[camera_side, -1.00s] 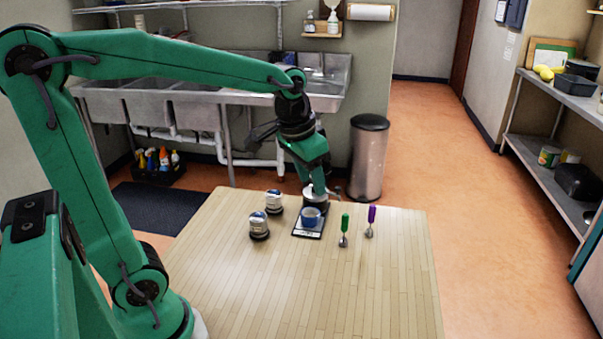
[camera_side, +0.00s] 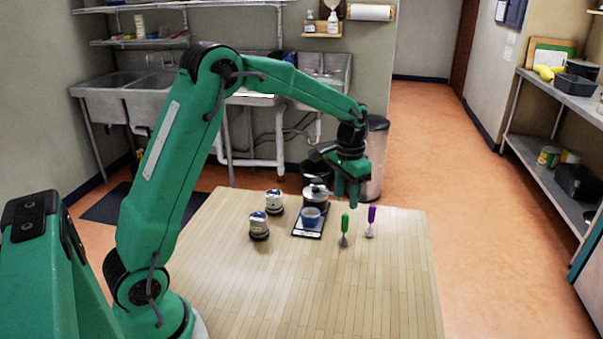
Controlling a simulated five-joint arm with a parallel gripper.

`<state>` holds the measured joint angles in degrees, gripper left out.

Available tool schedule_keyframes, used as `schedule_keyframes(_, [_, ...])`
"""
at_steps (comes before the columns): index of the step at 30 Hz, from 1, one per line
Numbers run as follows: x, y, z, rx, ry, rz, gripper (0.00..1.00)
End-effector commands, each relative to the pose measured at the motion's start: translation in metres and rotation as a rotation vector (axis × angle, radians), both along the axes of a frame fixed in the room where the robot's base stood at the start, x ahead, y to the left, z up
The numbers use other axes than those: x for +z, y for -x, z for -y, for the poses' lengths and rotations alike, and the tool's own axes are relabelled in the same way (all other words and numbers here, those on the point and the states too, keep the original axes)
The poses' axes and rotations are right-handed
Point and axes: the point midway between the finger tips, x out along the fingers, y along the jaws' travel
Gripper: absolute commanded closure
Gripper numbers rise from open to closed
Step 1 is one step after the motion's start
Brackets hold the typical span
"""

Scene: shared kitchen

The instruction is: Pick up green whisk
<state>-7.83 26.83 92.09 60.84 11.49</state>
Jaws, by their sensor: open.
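The green whisk (camera_side: 345,226) stands upright on the wooden table, its green handle up and its metal end on the surface. My gripper (camera_side: 347,200) is above and just behind the whisk, fingers pointing down, and is apart from it. It is open and nothing shows between the fingers. The gap between the fingers is hard to see from this side.
A purple-handled whisk (camera_side: 371,218) stands close to the right. A dark tray (camera_side: 305,235) with a blue cup (camera_side: 310,216) and a metal pot (camera_side: 316,193) is to the left. Two jars (camera_side: 273,202) (camera_side: 259,225) stand further left. The table's front (camera_side: 330,300) is clear.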

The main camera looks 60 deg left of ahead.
Motion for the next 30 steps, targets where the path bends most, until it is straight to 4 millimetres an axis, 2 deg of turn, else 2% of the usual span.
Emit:
schedule_keyframes(8, [-0.005,-0.001,-0.001,-0.001,0.001,-0.005,0.56])
schedule_keyframes(16, [-0.026,-0.001,-0.001,-0.001,0.001,-0.007,0.56])
schedule_keyframes(25, [-0.031,-0.001,0.000,-0.001,0.001,-0.005,0.56])
schedule_keyframes(30, [-0.044,-0.002,0.000,-0.001,0.001,-0.007,0.56])
